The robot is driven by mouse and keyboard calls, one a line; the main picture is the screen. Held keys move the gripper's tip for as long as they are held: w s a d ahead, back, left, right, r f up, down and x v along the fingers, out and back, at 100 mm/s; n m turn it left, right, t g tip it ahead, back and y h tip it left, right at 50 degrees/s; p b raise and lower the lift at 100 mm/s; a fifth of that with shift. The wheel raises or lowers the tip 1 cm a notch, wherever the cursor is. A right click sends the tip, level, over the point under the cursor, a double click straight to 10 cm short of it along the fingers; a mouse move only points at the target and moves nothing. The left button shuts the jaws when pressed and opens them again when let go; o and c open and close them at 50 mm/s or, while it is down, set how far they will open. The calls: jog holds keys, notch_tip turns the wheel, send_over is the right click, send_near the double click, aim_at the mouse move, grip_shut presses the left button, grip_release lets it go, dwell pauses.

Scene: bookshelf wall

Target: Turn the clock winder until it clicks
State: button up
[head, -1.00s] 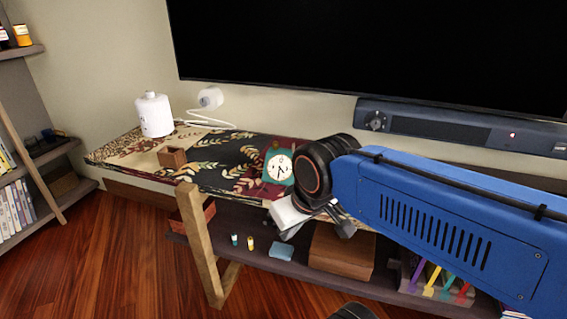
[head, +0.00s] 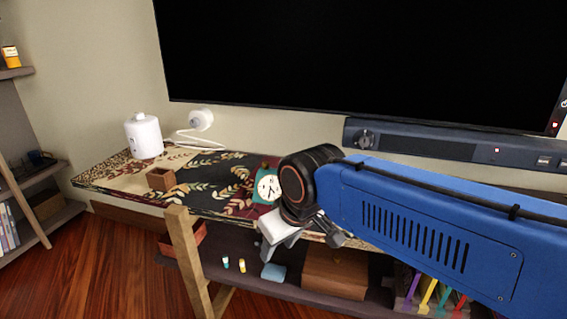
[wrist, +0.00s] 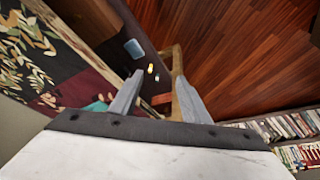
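A teal clock (head: 268,187) with a white dial stands near the front edge of the patterned shelf top in the head view, its right side partly covered by my arm. A small teal patch of it shows in the wrist view (wrist: 97,106), left of the fingers. I cannot make out the winder. My gripper (head: 305,240) hangs just right of and below the clock in the head view, in front of the shelf edge. In the wrist view my gripper (wrist: 160,77) is open and empty, its fingers pointing down past the shelf toward the floor.
A white canister (head: 143,138) and a small brown open box (head: 160,179) stand left on the top. A soundbar (head: 430,146) is behind my arm under the large screen (head: 350,60). The lower shelf holds small bottles, a blue block (head: 273,272) and a brown box (head: 335,273).

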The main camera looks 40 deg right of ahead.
jog(key=w+d+r+n+g, duration=0.2)
jog(key=w+d+r+n, duration=0.4)
jog(key=w+r, duration=0.85)
notch_tip(320, 180, up, 8)
jog(key=n+g, duration=0.3)
send_over(283, 167)
jog(key=w+d, duration=0.1)
notch_tip(283, 167, down, 17)
jog(key=shift+f, duration=0.2)
jog(key=c, duration=1.1)
